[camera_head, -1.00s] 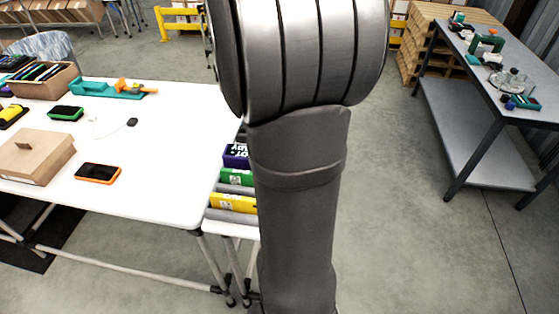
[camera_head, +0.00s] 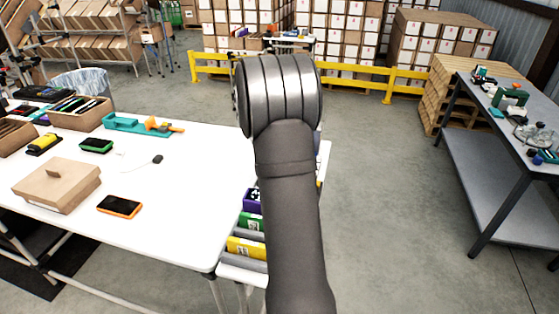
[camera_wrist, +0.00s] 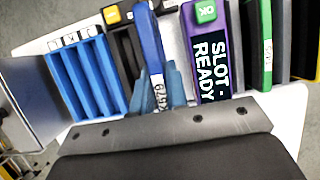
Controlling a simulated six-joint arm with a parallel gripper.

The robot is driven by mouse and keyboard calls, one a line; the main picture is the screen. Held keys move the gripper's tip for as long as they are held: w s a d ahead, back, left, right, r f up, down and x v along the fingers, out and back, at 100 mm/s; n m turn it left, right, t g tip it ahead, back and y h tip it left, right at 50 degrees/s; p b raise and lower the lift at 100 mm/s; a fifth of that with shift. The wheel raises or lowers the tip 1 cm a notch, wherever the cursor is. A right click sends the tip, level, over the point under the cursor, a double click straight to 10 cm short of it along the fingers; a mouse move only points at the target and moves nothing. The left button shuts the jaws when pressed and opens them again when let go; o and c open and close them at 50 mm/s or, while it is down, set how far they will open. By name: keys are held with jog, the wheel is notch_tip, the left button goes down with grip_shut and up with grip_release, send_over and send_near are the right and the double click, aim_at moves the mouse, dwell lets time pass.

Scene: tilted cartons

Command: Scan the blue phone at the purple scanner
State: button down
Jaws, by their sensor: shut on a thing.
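In the wrist view, my gripper (camera_wrist: 160,88) is shut on a blue phone (camera_wrist: 150,45), seen nearly edge-on with a white number label near its lower end. The purple scanner (camera_wrist: 187,48) stands just right of the phone. Its dark display reads "SLOT - READY" and a green OK block (camera_wrist: 205,11) sits at its top. The phone appears beside the scanner; I cannot tell whether it touches it or is in a slot. In the head view, the purple scanner (camera_head: 251,201) is partly hidden at the table's right side, and my arm hides the gripper and phone.
A green unit (camera_wrist: 265,45) stands right of the purple scanner, and a blue slotted rack (camera_wrist: 85,75) stands to the left. A yellow unit (camera_head: 246,247) is nearer in the head view. An orange-edged phone (camera_head: 119,206) and a cardboard box (camera_head: 57,186) lie on the white table (camera_head: 180,225).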

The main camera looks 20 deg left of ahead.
jog(key=shift+f, duration=3.65)
jog(key=shift+r, duration=3.05)
